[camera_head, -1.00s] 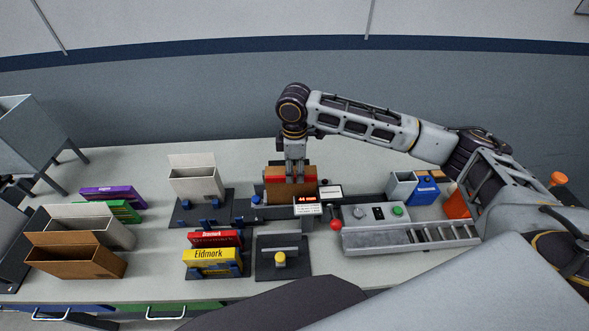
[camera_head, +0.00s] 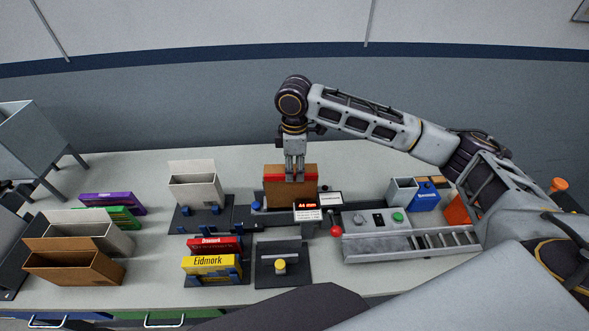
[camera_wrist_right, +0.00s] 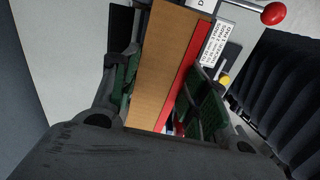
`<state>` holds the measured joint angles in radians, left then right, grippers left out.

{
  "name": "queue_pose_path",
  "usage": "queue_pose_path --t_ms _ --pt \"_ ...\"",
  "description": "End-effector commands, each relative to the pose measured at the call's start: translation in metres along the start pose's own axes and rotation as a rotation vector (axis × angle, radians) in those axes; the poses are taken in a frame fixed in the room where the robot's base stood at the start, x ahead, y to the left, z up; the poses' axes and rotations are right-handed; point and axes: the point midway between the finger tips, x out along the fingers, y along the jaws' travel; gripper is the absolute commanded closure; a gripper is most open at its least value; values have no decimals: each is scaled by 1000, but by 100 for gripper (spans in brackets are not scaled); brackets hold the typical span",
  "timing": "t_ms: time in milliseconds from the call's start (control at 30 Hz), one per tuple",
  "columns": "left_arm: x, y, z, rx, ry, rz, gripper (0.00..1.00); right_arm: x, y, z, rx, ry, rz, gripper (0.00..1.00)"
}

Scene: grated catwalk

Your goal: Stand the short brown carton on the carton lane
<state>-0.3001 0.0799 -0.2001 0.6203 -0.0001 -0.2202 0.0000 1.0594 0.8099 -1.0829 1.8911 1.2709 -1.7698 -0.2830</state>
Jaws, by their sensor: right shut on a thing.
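My right gripper (camera_head: 294,174) reaches down from above, shut on a brown carton (camera_head: 290,198). A red strip (camera_head: 276,178) runs along the carton's top, in front of its raised back flap. In the right wrist view the carton (camera_wrist_right: 168,60) and the red strip (camera_wrist_right: 187,75) lie between the finger pads. The carton is upright; its underside is hidden behind the display. A second brown carton (camera_head: 72,268), open at the top, stands at the left of the table. I cannot tell which surface is the carton lane. My left gripper is not in view.
A display and label (camera_head: 307,212) and a red ball lever (camera_head: 336,231) stand close in front of the carton. White cartons (camera_head: 195,188) and a rack with the yellow Eidmork box (camera_head: 208,265) are to the left. A control panel (camera_head: 375,222) is at the right.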

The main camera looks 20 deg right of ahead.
Motion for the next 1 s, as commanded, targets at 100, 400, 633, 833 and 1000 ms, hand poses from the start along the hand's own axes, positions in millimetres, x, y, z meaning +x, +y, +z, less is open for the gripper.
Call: queue_pose_path --t_ms 100,400,633,833,1000 --pt "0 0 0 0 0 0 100 -5 0 -1 0 2 2 80" --pt "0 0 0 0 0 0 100 -16 0 0 -1 1 3 80" --pt "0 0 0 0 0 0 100 -24 0 -1 -1 2 2 80" --pt "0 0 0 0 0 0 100 -32 0 0 -1 1 1 80" --pt "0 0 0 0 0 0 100 -37 0 0 -1 2 2 80"
